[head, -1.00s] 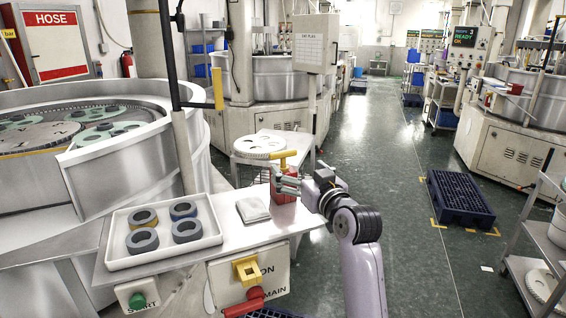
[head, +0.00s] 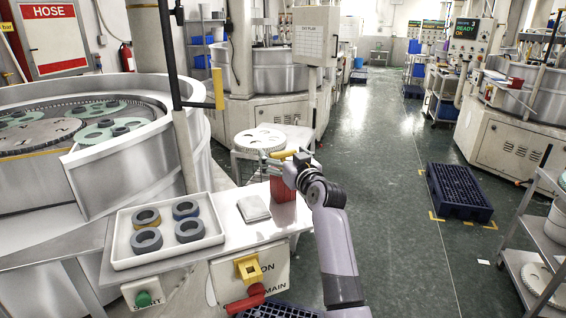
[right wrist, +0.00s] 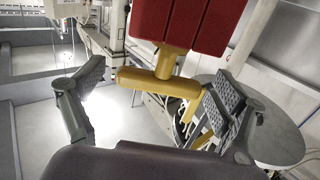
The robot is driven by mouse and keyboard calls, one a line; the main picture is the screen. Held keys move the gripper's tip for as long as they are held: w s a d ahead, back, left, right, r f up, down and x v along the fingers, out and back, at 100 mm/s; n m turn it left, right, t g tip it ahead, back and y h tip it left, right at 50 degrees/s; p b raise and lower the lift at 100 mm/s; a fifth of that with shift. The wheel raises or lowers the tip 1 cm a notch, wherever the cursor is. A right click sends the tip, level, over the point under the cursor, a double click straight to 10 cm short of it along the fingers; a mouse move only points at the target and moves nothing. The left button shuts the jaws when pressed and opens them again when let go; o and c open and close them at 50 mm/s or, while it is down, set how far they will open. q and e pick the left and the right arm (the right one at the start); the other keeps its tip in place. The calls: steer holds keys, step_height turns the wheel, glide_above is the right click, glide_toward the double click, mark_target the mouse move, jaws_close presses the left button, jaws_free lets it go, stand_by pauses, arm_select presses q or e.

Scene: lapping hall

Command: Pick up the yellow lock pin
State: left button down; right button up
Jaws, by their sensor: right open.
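The yellow lock pin (head: 285,155) is T-shaped and stands in a red block (head: 284,188) on the right end of the steel shelf. In the right wrist view the pin (right wrist: 158,84) hangs from the red block (right wrist: 190,22), its stem still in the block. My right gripper (head: 283,163) is open at the pin, partly hiding it and the block in the head view. In the wrist view the fingers (right wrist: 155,88) stand apart on either side of the crossbar; I see no grip on it. My left gripper is not in view.
A white tray (head: 121,246) with several grey rings and a folded cloth (head: 253,208) lie left on the shelf (head: 235,240). A white round plate (head: 260,139) stands behind. A black pole with a yellow handle (head: 219,89) rises nearby.

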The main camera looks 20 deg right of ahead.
steer(key=shift+c, duration=0.4)
steer(key=c, duration=1.3)
steer(key=shift+w, duration=0.1)
steer(key=shift+r, duration=0.1)
